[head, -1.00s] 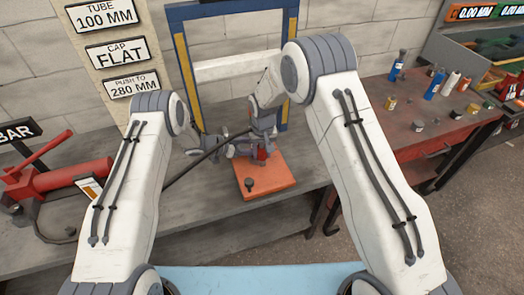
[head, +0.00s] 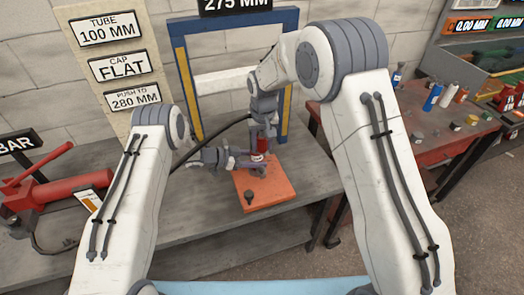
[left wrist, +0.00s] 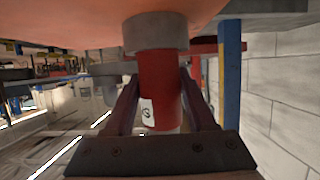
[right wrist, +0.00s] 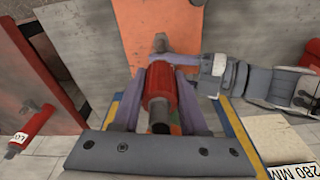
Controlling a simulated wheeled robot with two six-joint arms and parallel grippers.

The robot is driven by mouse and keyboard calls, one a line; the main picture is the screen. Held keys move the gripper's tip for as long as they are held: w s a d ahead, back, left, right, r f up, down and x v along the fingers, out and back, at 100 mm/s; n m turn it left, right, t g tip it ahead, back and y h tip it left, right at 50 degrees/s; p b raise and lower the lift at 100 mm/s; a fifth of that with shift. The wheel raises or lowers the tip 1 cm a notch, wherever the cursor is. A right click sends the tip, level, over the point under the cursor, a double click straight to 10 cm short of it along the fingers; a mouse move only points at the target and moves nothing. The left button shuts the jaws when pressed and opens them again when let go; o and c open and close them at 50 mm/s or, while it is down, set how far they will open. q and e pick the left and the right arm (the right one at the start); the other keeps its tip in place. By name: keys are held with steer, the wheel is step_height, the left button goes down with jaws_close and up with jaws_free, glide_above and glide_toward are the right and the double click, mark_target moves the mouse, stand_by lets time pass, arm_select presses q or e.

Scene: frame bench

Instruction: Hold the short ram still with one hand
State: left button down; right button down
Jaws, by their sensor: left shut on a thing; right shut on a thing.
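The short ram (head: 257,157) is a red cylinder standing upright over the orange plate (head: 276,195), with a grey collar (left wrist: 155,32) at its plate end. In the left wrist view its red body (left wrist: 161,80) with a white label is between my left gripper's fingers (left wrist: 158,100). In the head view my left gripper (head: 245,160) comes in low from the left and is shut on it. My right gripper (head: 261,140) reaches from above and is shut on the red body, shown in the right wrist view (right wrist: 160,85). The fingers partly hide the ram.
A blue and yellow frame (head: 183,70) stands behind, under a 275 MM sign (head: 236,4). A dark knob (head: 249,196) stands on the orange plate. A red pump (head: 50,192) is at left.

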arm_select(q)
steer(key=shift+c, duration=0.7)
jaws_free()
steer(key=shift+a, duration=0.1)
steer(key=v, duration=1.2)
